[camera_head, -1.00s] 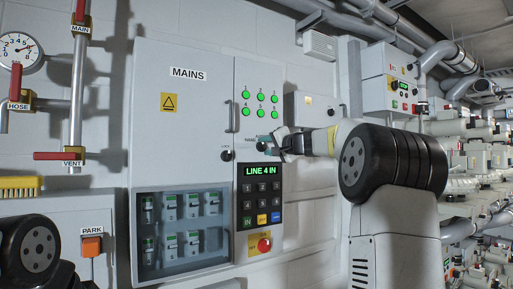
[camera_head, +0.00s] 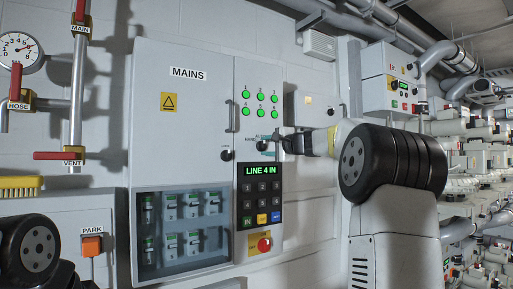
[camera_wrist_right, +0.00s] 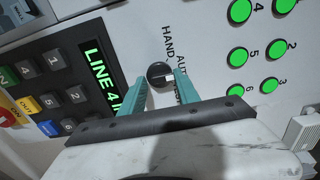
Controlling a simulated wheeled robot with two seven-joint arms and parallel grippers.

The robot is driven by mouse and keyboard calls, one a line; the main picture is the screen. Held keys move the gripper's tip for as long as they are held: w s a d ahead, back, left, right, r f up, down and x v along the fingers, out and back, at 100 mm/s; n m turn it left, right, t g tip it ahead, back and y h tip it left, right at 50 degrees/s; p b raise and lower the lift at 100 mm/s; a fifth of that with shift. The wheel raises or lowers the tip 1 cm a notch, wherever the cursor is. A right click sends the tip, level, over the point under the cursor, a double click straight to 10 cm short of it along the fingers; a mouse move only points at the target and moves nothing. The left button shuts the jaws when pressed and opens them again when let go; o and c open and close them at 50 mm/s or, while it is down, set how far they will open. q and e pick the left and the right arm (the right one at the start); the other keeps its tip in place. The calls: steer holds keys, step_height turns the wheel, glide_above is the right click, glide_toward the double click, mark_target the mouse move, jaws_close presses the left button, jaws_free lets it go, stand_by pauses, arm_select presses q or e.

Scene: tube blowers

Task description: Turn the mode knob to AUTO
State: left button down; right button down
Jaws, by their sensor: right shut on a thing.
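The mode knob (camera_head: 262,146) is a small dark round knob on the grey MAINS panel, right of the handle and above the LINE 4 IN display. In the right wrist view the knob (camera_wrist_right: 160,75) has a pale pointer mark facing right, towards the AUTO lettering (camera_wrist_right: 182,64); the HAND lettering (camera_wrist_right: 168,44) is above it. My right gripper (camera_head: 271,147) is at the knob from the right. Its teal fingers (camera_wrist_right: 160,80) stand on either side of the knob, shut on it. My left gripper is out of view.
The keypad (camera_head: 261,205) and red stop button (camera_head: 264,245) are just below the knob. Green lamps (camera_head: 260,104) are above it. A smaller wall box (camera_head: 310,110) is to the right.

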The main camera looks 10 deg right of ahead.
steer(key=shift+s+a+r, duration=0.1)
steer(key=shift+s+r, duration=0.05)
steer(key=shift+r, duration=0.5)
steer(key=c, duration=1.1)
jaws_free()
steer(key=shift+f, duration=0.35)
steer(key=v, duration=0.7)
steer(key=shift+s+d, duration=0.2)
steer(key=shift+s, duration=0.1)
